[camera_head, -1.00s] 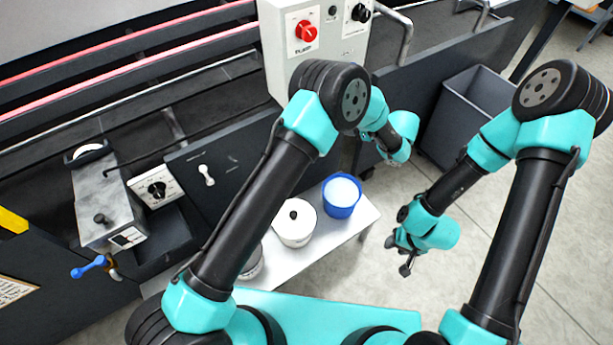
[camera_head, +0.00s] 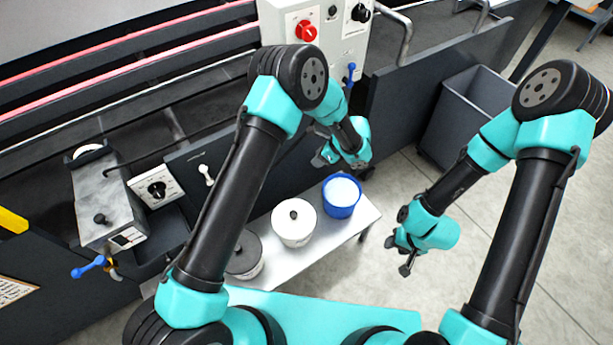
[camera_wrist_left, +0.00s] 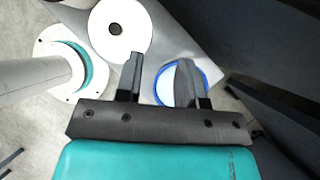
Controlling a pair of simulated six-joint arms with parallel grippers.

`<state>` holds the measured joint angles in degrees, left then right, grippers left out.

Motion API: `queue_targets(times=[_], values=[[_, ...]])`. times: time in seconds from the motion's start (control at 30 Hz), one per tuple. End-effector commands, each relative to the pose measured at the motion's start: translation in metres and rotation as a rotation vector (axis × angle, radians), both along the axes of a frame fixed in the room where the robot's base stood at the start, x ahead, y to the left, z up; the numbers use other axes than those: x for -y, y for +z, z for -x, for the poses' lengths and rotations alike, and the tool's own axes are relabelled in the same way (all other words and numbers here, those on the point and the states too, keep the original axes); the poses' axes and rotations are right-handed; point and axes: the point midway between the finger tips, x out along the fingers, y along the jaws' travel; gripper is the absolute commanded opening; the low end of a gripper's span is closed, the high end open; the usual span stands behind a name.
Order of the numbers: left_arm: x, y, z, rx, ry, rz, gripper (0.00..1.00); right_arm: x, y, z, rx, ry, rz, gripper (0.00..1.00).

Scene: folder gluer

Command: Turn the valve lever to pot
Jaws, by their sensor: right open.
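A blue lever (camera_head: 88,267) sits on a brass-coloured valve at the lower front of the grey metal tank (camera_head: 100,195), at the far left. A second blue lever (camera_head: 350,73) shows at the lower edge of the control box. I cannot read any valve marking. My left gripper (camera_head: 322,155) is above and behind the bench, well to the right of the tank lever. In the left wrist view its fingers (camera_wrist_left: 158,78) are apart with nothing gripped. My right gripper (camera_head: 404,258) hangs over the floor at the right, open and empty.
A dial panel (camera_head: 156,187) is beside the tank. The control box (camera_head: 310,45) stands behind. A grey bin (camera_head: 470,110) is at the right.

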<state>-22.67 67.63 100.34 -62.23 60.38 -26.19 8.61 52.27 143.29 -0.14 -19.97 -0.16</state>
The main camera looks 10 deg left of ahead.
Motion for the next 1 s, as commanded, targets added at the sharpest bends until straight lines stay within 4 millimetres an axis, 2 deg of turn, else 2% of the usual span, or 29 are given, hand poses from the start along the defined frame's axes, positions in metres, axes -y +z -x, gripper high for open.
queue_targets(times=[0.3, 0.5, 0.9, 1.0], values=[[-0.026, -0.026, 0.034, -0.053, 0.165, 0.139, 0.35, 0.000, 0.000, 0.000, 0.000, 0.000, 0.000, 0.43], [-0.035, -0.037, 0.051, -0.072, 0.257, 0.208, 0.35, 0.000, 0.000, 0.000, 0.000, 0.000, 0.000, 0.43], [-0.038, -0.040, 0.057, -0.077, 0.290, 0.230, 0.35, 0.000, 0.000, 0.000, 0.000, 0.000, 0.000, 0.43], [-0.038, -0.040, 0.057, -0.077, 0.289, 0.230, 0.43, 0.000, 0.000, 0.000, 0.000, 0.000, 0.000, 0.43]])
